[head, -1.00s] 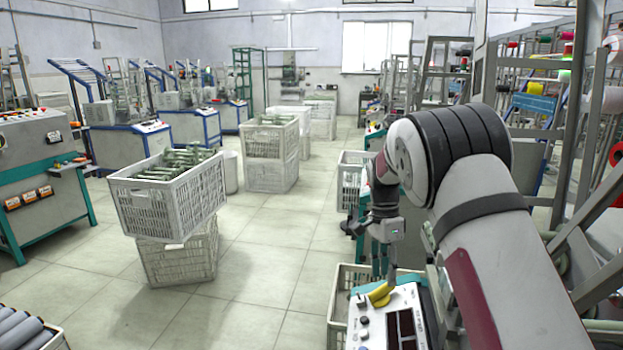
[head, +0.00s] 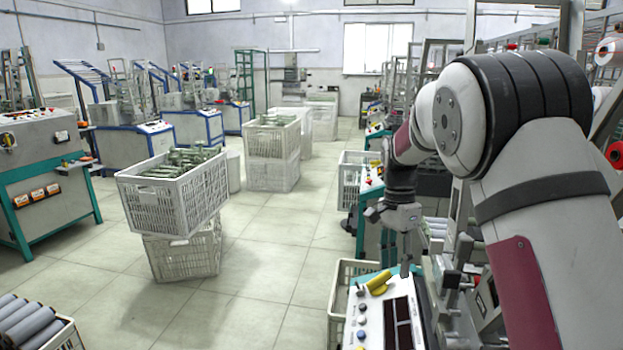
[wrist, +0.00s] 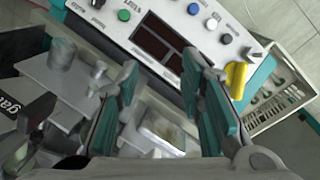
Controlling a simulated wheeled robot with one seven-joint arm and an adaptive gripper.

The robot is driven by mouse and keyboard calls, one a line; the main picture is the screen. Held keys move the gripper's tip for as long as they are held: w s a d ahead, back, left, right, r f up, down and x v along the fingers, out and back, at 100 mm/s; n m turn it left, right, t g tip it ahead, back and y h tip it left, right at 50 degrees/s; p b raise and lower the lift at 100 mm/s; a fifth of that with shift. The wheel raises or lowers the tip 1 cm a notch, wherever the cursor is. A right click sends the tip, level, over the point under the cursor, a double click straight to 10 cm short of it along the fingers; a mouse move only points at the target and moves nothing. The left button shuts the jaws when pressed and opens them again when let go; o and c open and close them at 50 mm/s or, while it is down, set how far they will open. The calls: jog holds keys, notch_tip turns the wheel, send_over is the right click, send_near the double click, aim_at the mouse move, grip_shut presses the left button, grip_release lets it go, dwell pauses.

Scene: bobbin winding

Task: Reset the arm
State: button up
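My gripper (head: 405,268) hangs fingers down over the control panel (head: 404,318) of the nearest machine at the right. In the wrist view my gripper (wrist: 165,92) is open, its two teal-padded fingers well apart with nothing held between them. The panel (wrist: 200,15) lies beyond the fingertips, with coloured buttons and a dark display. A yellow piece (head: 378,283) lies on the panel to the left of the gripper in the head view. It also shows in the wrist view (wrist: 235,79), beside the right finger and apart from it.
White crates with green bobbins (head: 172,200) stand stacked on the floor at left. A crate of grey rolls (head: 35,328) is at lower left. An open crate (head: 343,295) sits beside the panel. Machine parts crowd the right side. The middle floor (head: 265,260) is clear.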

jog(key=s+r+n+t, duration=0.1)
jog(key=s+r+n, duration=0.2)
jog(key=s+r, duration=0.45)
jog(key=s+r+n, duration=0.3)
jog(key=s+r, duration=0.2)
jog(key=s, duration=0.6)
jog(key=s+f+n+t, duration=0.25)
jog(key=s+n, duration=0.45)
jog(key=s, duration=1.6)
notch_tip(320, 180, up, 17)
jog(key=t+p, duration=0.2)
jog(key=p, duration=1.4)
jog(key=shift+w+d+t, duration=0.15)
jog(key=shift+d+t, duration=0.2)
